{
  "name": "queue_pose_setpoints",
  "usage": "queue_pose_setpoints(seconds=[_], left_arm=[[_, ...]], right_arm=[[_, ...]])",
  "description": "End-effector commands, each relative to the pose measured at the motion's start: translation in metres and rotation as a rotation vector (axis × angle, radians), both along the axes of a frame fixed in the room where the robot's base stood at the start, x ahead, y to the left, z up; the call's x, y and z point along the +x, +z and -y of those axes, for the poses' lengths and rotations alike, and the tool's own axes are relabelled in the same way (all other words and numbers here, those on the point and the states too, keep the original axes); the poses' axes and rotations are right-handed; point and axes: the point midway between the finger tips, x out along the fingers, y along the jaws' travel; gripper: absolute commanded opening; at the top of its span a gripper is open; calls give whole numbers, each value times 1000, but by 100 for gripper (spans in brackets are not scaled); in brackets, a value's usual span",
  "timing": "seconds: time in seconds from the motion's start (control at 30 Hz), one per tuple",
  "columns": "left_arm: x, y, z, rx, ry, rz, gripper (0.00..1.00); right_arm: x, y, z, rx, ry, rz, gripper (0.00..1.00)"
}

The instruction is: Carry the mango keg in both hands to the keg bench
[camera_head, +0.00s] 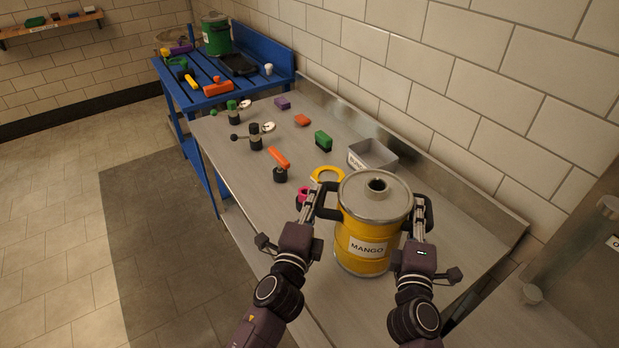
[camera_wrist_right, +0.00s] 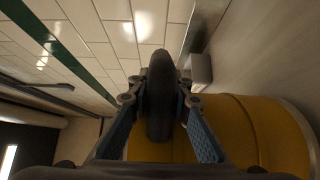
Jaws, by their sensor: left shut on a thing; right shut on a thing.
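The mango keg (camera_head: 363,243) is a yellow drum with a grey metal lid and a white label reading MANGO. It stands upright over the near end of the steel counter; I cannot tell whether its base touches the top. My left gripper (camera_head: 318,200) is shut on the keg's left black handle. My right gripper (camera_head: 421,217) is shut on the right black handle. In the right wrist view the fingers close around the dark handle (camera_wrist_right: 161,100), with the keg's yellow side (camera_wrist_right: 250,130) beside it. A blue slatted bench (camera_head: 205,92) stands at the far end, bearing a green keg (camera_head: 216,38).
The steel counter (camera_head: 235,150) holds a grey bin (camera_head: 372,157), a yellow ring (camera_head: 327,174), a green-black brush (camera_head: 323,140), an orange piece (camera_head: 279,157) and several black-handled taps. A tiled wall runs along the right. The floor (camera_head: 60,220) at left is clear.

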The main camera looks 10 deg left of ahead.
Motion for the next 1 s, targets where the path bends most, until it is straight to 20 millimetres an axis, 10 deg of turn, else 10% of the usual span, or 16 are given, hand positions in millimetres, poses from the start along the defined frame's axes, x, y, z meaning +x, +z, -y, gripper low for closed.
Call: queue_pose_setpoints(seconds=[0.17,0.2,0.37,0.73,1.0], left_arm=[[0,-11,1,-1,-2,3,0],[0,-13,1,-1,-1,1,19],[0,-10,0,0,-1,0,36],[-6,-11,0,0,0,-1,36],[-52,-12,-3,-2,1,-4,36]], right_arm=[[0,-11,-1,0,2,3,0],[0,-13,-1,0,1,1,19],[0,-10,-1,0,1,0,36],[0,-10,0,0,0,0,36],[0,-10,0,0,0,0,36]])
